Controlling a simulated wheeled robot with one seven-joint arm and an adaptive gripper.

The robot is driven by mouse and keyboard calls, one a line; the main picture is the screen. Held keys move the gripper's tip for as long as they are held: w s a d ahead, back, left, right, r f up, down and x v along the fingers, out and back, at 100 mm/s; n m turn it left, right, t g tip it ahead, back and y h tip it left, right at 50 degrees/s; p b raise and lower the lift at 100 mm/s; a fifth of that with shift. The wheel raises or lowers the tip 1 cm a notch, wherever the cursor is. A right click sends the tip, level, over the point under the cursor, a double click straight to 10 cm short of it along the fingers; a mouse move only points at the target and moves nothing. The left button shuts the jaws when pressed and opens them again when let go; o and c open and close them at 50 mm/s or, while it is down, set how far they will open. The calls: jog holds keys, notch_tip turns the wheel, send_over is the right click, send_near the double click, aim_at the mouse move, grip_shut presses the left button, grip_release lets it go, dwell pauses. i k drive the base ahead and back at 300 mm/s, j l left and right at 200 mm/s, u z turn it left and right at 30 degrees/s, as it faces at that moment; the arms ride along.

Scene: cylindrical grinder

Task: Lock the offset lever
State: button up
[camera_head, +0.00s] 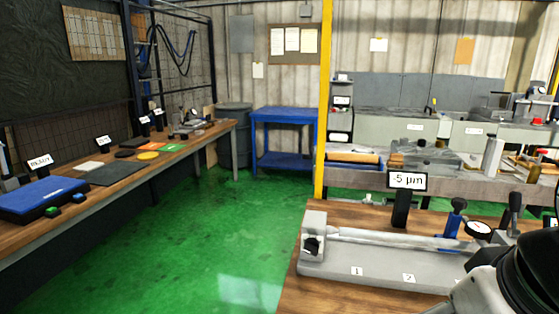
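A grey bench fixture (380,272) with plates marked 1 and 2 stands on the wooden table at the lower right. A long pale bar lies along it. Near its right end stand a blue piece with a black knob (458,205) and an upright black handle (515,202). I cannot tell which of these, if either, is the offset lever, or whether it is locked. A dial gauge (479,230) sits between them. A display (407,181) behind the fixture reads -5 µm. My arm covers the lower right corner; my gripper's fingers do not show.
A long wooden bench (115,194) with a blue case (42,199) runs along the left. A blue cart (286,141) stands at the back. A yellow post (323,100) rises behind the table. The green floor between the benches is clear.

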aim_at(515, 198)
jog(key=l+z, duration=0.1)
jog(key=z, duration=0.85)
jog(key=i+l, duration=0.95)
jog(key=l+z, duration=0.05)
jog(key=l, duration=0.05)
